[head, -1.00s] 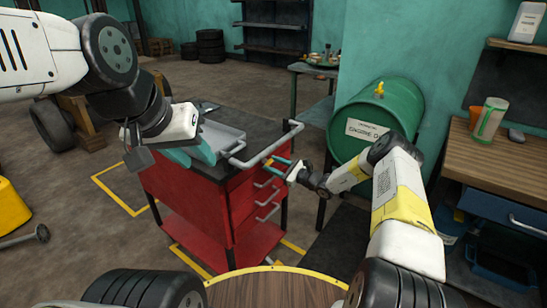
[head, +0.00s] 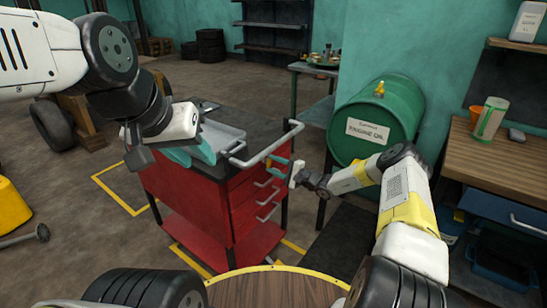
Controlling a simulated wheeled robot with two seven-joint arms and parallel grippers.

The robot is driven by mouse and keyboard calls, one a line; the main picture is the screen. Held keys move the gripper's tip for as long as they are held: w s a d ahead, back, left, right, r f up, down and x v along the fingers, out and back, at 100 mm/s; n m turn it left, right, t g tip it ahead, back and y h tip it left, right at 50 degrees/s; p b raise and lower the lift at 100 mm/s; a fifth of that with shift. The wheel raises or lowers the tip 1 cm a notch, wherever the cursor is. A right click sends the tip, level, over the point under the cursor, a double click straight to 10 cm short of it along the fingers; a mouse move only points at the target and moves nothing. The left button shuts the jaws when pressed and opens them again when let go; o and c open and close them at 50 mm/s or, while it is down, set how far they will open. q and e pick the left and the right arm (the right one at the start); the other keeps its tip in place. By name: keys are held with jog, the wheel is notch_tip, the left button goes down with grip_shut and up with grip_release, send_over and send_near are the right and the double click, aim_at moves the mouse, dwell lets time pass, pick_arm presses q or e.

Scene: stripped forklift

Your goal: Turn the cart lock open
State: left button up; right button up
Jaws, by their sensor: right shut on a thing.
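The red cart (head: 190,205) stands in the middle of the head view, with a dark top, a grey push handle (head: 268,147) and several drawers on its right-hand face. My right gripper (head: 277,163) reaches that face from the right, just below the handle. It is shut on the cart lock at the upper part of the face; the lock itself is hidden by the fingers. My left gripper (head: 196,152) hangs over the cart's left top edge, beside a grey tray (head: 222,136).
A green oil drum (head: 378,120) lies on its side behind my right arm. A wooden workbench (head: 490,155) with a jar stands at right, and a small metal table (head: 315,75) stands behind the cart. Floor left of the cart is mostly clear.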

jog(key=shift+f+n, duration=0.1)
jog(key=shift+n, duration=1.6)
jog(key=o, duration=1.4)
jog(key=shift+v, duration=3.95)
